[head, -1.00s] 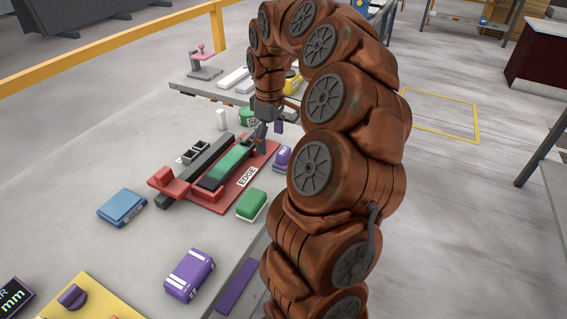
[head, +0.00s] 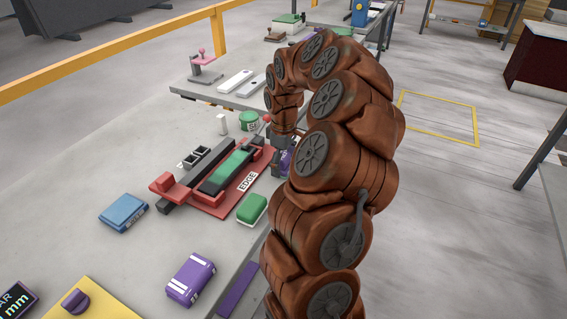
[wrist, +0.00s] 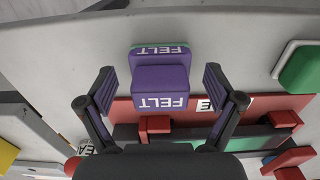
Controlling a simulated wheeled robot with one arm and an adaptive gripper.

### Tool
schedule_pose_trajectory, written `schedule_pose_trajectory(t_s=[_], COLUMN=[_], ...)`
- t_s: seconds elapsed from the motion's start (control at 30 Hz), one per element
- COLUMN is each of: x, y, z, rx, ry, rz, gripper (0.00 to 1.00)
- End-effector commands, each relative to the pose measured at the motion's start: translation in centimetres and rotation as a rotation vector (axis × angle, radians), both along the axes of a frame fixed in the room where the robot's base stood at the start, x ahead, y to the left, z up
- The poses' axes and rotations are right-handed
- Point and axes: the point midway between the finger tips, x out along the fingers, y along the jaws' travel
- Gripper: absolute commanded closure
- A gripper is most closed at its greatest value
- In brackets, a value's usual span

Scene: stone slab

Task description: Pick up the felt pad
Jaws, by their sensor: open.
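The felt pad (wrist: 160,88) is a purple block lettered FELT, with a raised front part and a thin green edge at its far side. In the wrist view it lies between the two open fingers of my gripper (wrist: 160,76), with a gap on each side. In the head view the felt pad (head: 284,163) is mostly hidden behind my gripper (head: 279,158), which hangs over the slab's right edge area. My gripper is empty, and I cannot tell its exact height above the pad.
A red fixture (head: 238,199) marked EDGE holds a dark bar and a green piece beside the pad. A green-and-white block (head: 252,208), a blue block (head: 123,212) and a striped purple block (head: 190,279) stand nearer. A green round container (head: 249,121) stands behind.

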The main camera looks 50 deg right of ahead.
Motion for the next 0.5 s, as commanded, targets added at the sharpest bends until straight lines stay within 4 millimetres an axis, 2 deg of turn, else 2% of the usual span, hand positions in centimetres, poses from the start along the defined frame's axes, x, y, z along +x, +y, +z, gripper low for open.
schedule_pose_trajectory(t_s=[0.1, 0.3, 0.5], x=[-0.06, -0.04, -0.03], y=[0.02, 0.02, 0.03], z=[-0.75, -0.81, -0.82], rx=[0.001, 0.0, 0.001], ry=[0.0, 0.0, 0.0], rz=[-0.001, -0.001, 0.0], gripper=[0.08, 0.09, 0.3])
